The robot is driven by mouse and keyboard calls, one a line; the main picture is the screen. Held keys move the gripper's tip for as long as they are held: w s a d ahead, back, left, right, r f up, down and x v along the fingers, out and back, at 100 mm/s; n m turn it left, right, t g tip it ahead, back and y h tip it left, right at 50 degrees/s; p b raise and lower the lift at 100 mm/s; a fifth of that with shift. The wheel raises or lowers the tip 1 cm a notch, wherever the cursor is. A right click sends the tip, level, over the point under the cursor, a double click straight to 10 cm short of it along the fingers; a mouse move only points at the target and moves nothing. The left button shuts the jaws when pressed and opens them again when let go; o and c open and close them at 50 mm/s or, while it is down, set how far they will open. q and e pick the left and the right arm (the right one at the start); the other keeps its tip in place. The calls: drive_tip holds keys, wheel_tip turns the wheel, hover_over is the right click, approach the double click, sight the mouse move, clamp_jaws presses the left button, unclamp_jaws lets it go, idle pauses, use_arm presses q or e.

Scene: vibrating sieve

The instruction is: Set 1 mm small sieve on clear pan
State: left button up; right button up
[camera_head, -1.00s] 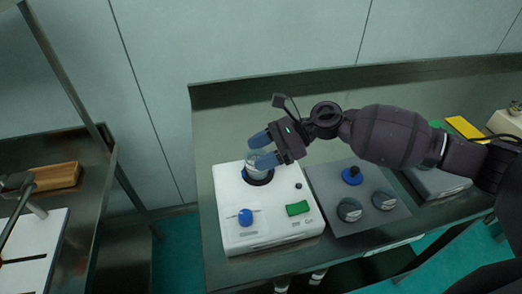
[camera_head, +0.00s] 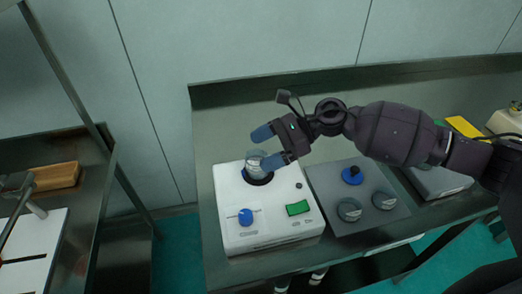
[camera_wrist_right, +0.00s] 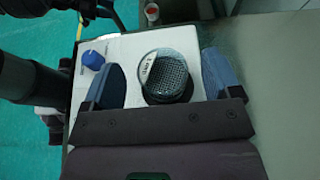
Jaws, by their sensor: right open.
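A small round sieve with a mesh face and a pale label (camera_wrist_right: 168,75) sits on the white shaker machine, in the right wrist view. In the head view it shows as a clear, short cylinder (camera_head: 256,160) over the dark round seat; I cannot tell sieve from clear pan there. In the right wrist view the fingers stand apart on either side of the sieve, with gaps. My left gripper is not in view.
The white machine (camera_head: 270,232) has a blue knob (camera_head: 246,216) and a green switch (camera_head: 297,208). A wooden tray (camera_head: 57,176) lies on the left bench.

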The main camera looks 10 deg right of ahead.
drive_tip(key=b+v, duration=0.1)
drive_tip(key=v, duration=1)
